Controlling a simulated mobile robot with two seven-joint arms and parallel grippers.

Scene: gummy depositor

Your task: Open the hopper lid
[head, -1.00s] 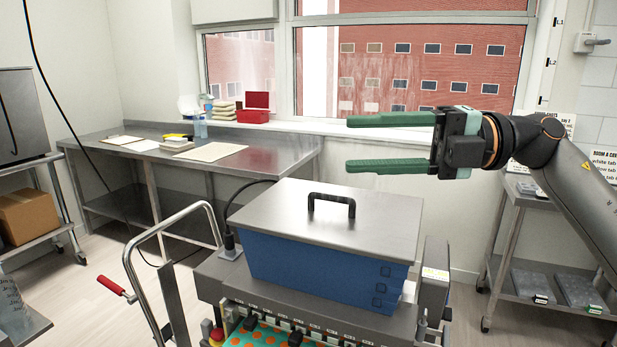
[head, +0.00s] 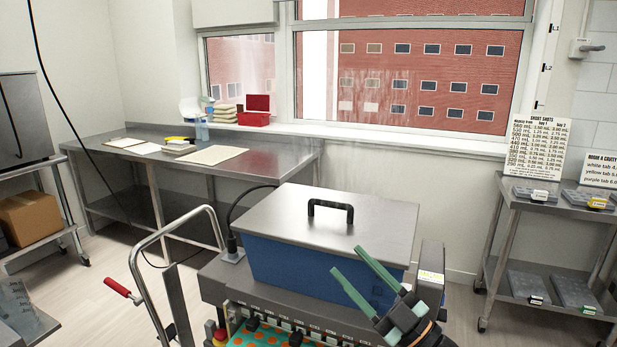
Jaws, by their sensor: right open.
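The hopper lid (head: 275,215) is a flat grey metal plate lying shut on the blue hopper (head: 290,268) in the middle of the head view. A black handle (head: 330,210) stands up from the top of the lid. My right gripper (head: 345,265) is in front of the hopper's right part, its green fingers apart and empty, pointing up and left. Its fingertips are below the handle in the picture and do not hold it. The gripper hides part of the hopper's front right corner. My left gripper does not show.
A steel rack (head: 545,209) with trays stands at right.

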